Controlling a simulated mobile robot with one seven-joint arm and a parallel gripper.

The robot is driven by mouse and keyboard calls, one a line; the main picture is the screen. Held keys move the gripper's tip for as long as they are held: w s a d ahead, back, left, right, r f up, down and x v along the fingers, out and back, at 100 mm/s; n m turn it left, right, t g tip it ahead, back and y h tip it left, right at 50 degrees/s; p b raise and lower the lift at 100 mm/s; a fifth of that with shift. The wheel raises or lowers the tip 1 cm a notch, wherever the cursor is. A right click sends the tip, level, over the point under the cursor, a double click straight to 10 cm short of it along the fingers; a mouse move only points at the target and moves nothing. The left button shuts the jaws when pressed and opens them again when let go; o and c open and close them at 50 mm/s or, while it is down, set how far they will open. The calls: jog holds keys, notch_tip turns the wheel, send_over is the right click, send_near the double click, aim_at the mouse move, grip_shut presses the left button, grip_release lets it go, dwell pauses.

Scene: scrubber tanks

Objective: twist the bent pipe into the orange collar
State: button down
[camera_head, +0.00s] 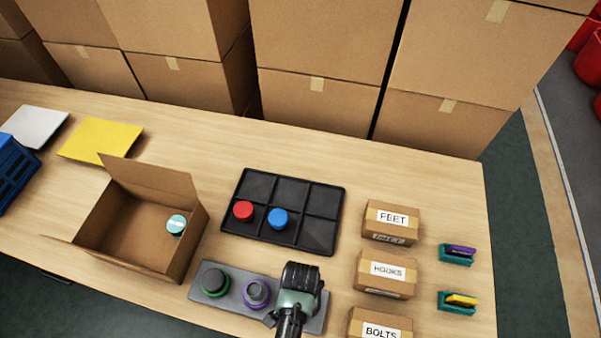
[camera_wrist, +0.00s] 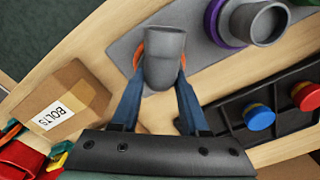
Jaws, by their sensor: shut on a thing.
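The grey bent pipe (camera_wrist: 164,66) stands between the two blue fingers of my gripper (camera_wrist: 160,80) in the wrist view. My gripper is shut on the pipe. The orange collar (camera_wrist: 138,56) shows as a thin rim beside and behind the pipe, on a grey plate (camera_wrist: 122,48). The pipe is at the collar, but I cannot tell how deep it sits in it. In the head view my gripper covers the right end of the plate (camera_head: 194,289) and hides the pipe and the orange collar.
A purple collar (camera_head: 257,293) with a grey pipe and a green collar (camera_head: 214,281) sit on the plate to the left. A black tray (camera_head: 318,235) with red and blue caps lies behind. An open carton (camera_head: 108,253) stands left; labelled boxes (camera_head: 391,222) stand right.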

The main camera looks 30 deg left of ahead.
jog(key=shift+s+f, duration=0.5)
jog(key=shift+f, duration=0.05)
jog(key=shift+d+m, duration=0.1)
jog(key=shift+m, duration=0.8)
jog(key=shift+p, duration=0.3)
jog(key=shift+m, duration=0.6)
jog(key=shift+w+f, duration=0.1)
jog(key=shift+f, duration=0.05)
jog(key=shift+c, duration=1.7)
grip_release()
jog(key=shift+d+p, duration=0.1)
jog(key=shift+p, duration=0.2)
jog(key=shift+o, duration=0.3)
